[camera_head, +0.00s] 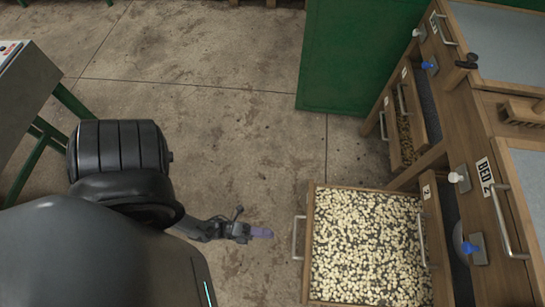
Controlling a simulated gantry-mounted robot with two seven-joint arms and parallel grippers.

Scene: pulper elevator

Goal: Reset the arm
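My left arm comes in from the lower left, dark and bulky in the foreground. My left gripper (262,232) is small in the picture, with a purple-blue tip pointing right. It is above the concrete floor, left of the metal handle of a pulled-out drawer tray, with a gap between them in the picture. I see no object at its tip. Its fingers are too small to tell open from shut. My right gripper is not in view.
The wooden drawer tray (309,262), holding many pale beans, sticks out at lower right. The wooden bench labelled BED 2 (486,178) lines the right side. A green panel (350,55) stands at the back. Bare floor (215,130) fills the middle.

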